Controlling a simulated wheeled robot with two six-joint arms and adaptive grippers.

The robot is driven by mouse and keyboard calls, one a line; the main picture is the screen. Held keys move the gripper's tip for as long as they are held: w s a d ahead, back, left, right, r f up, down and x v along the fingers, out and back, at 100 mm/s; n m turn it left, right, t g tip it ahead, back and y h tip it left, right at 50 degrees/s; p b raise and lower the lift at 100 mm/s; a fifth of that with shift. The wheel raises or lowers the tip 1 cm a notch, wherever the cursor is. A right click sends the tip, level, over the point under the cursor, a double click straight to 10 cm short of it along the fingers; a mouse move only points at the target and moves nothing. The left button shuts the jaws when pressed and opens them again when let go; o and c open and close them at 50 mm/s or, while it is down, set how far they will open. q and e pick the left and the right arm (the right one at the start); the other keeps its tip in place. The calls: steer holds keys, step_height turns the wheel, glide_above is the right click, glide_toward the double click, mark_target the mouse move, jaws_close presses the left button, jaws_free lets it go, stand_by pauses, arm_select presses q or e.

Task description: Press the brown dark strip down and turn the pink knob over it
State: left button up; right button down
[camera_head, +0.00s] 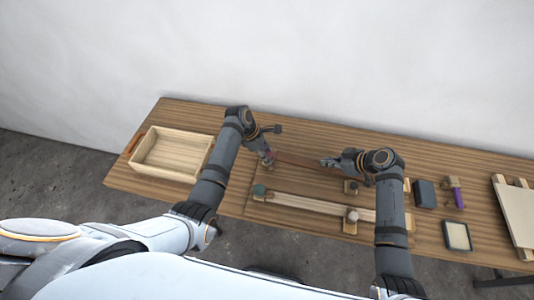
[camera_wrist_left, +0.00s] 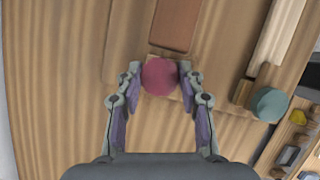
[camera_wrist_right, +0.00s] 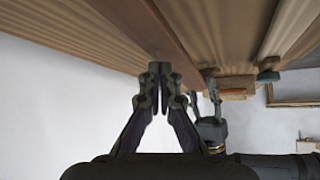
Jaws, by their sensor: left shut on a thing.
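The brown dark strip (camera_head: 298,161) lies on the wooden table board; its near end shows in the left wrist view (camera_wrist_left: 175,25). The round pink knob (camera_wrist_left: 159,77) sits just off that end, apart from the strip in that view. My left gripper (camera_head: 267,160) is shut on the pink knob, with one fingertip on each side of it. My right gripper (camera_head: 326,162) has its fingertips together at the strip's other end. In the right wrist view its tips (camera_wrist_right: 160,68) overlap the strip (camera_wrist_right: 168,35); whether they press on it I cannot tell.
A pale strip (camera_head: 310,203) with a teal knob (camera_head: 259,190) and a beige knob (camera_head: 352,215) lies nearer me. A wooden tray (camera_head: 170,153) stands left. A dark block (camera_head: 424,193), a purple-handled tool (camera_head: 457,196) and a framed pad (camera_head: 457,235) lie right.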

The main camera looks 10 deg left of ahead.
steer(key=shift+f, duration=0.6)
